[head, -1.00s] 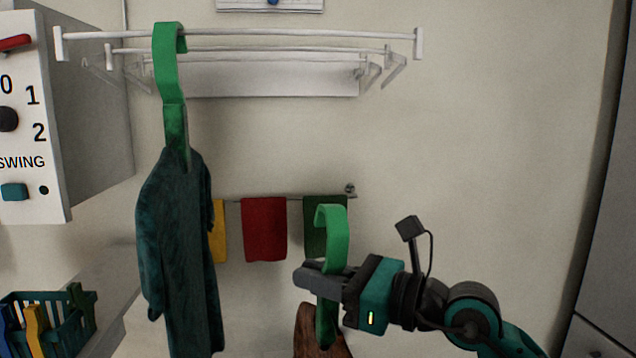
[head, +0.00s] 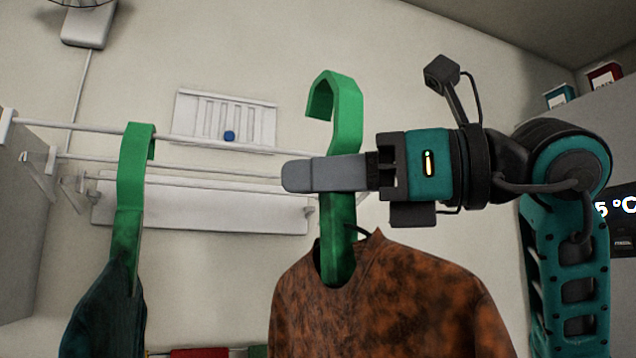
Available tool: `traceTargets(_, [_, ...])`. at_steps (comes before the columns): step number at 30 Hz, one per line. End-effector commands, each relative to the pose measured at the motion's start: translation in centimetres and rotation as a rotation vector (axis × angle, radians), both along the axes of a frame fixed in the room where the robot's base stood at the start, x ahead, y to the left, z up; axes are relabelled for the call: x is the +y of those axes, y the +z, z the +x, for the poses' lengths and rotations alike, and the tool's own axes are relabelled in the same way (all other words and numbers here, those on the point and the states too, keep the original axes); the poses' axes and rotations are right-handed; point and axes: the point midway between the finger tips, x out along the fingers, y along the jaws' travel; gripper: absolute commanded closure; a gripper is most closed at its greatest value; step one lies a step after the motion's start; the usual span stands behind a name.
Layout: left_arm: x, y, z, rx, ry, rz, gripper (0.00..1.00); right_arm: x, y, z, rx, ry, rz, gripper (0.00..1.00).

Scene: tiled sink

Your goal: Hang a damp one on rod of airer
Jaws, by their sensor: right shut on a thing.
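My right gripper (head: 310,174) is shut on the neck of a green hanger (head: 346,105). A brown, dark-mottled garment (head: 390,300) hangs from that hanger. The hanger's hook stands above my fingers, in front of the airer, at about the height of its front rod (head: 220,145) or a little above. I cannot tell how far it is from the rod. Another green hanger (head: 130,185) hooks over the front rod at the left and carries a dark teal garment (head: 105,315). My left gripper is not in view.
The airer's back panel (head: 205,205) is on the wall behind the rods. The front rod looks bare between the two hangers. A white vent (head: 205,120) with a blue knob is above. Red and green cloths show at the bottom edge.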

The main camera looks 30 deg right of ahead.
Motion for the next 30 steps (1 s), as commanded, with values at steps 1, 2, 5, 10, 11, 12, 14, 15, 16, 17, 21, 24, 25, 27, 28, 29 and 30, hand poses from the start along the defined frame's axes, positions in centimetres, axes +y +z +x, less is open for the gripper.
traceTargets(1, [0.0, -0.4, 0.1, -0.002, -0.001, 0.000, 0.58, -0.4, 0.3, -1.3, -0.012, -0.019, -0.003, 1.00])
traceTargets(2, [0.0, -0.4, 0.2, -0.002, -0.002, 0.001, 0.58, -0.6, 0.6, -1.8, -0.014, -0.027, -0.004, 1.00])
traceTargets(5, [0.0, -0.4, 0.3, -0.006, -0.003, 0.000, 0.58, -1.2, 1.0, -3.2, -0.014, -0.051, -0.008, 1.00])
traceTargets(10, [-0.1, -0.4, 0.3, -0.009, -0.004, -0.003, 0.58, -1.5, 1.3, -4.1, -0.012, -0.068, -0.011, 1.00])
traceTargets(11, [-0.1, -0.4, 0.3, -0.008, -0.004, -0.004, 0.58, -1.6, 1.3, -4.1, -0.012, -0.069, -0.011, 1.00])
traceTargets(12, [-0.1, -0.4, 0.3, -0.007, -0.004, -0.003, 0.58, -1.6, 1.3, -4.0, -0.011, -0.069, -0.012, 1.00])
traceTargets(14, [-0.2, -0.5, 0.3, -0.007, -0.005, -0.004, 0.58, -1.6, 1.3, -3.7, -0.011, -0.068, -0.012, 1.00])
traceTargets(15, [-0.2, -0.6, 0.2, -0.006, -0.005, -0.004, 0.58, -1.7, 1.3, -3.5, -0.010, -0.067, -0.012, 1.00])
traceTargets(16, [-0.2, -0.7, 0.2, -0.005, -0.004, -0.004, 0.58, -1.7, 1.3, -3.3, -0.010, -0.067, -0.012, 1.00])
traceTargets(17, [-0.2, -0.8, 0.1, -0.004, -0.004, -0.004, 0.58, -1.8, 1.3, -3.1, -0.009, -0.066, -0.011, 1.00])
traceTargets(21, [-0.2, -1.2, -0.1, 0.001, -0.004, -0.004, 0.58, -2.0, 1.3, -2.0, -0.011, -0.066, -0.011, 1.00])
traceTargets(24, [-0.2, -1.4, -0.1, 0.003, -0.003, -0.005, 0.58, -2.2, 1.3, -1.2, -0.010, -0.066, -0.011, 1.00])
traceTargets(25, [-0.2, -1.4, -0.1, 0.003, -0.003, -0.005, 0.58, -2.3, 1.3, -0.9, -0.010, -0.066, -0.011, 1.00])
traceTargets(27, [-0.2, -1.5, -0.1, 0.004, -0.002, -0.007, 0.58, -2.4, 1.3, -0.4, -0.011, -0.066, -0.011, 1.00])
traceTargets(28, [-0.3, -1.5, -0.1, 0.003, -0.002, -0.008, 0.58, -2.5, 1.3, -0.2, -0.011, -0.066, -0.011, 1.00])
traceTargets(29, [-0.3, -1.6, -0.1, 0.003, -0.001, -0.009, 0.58, -2.5, 1.3, 0.1, -0.011, -0.066, -0.011, 1.00])
traceTargets(30, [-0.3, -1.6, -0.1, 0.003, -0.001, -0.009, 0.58, -2.6, 1.3, 0.4, -0.012, -0.067, -0.010, 1.00])
